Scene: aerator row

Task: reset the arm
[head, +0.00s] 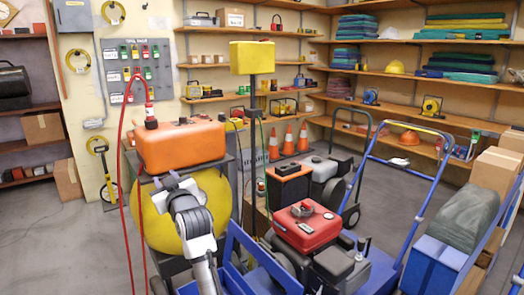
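My gripper (172,182) is at the end of my grey and white arm, which rises from the bottom of the head view, left of centre. It is raised in front of a large yellow tank (160,226), below an orange tank (180,146). The gripper is seen from behind and is small, so I cannot tell how far its fingers are apart or whether it touches the yellow tank. I see nothing clearly held in it.
Red machine (306,226) with blue handlebars (418,205) stands close on the right. A red hose (124,180) hangs left of the arm. Shelves (390,72) and a key board (138,74) line the walls. Grey floor (55,240) is clear at left.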

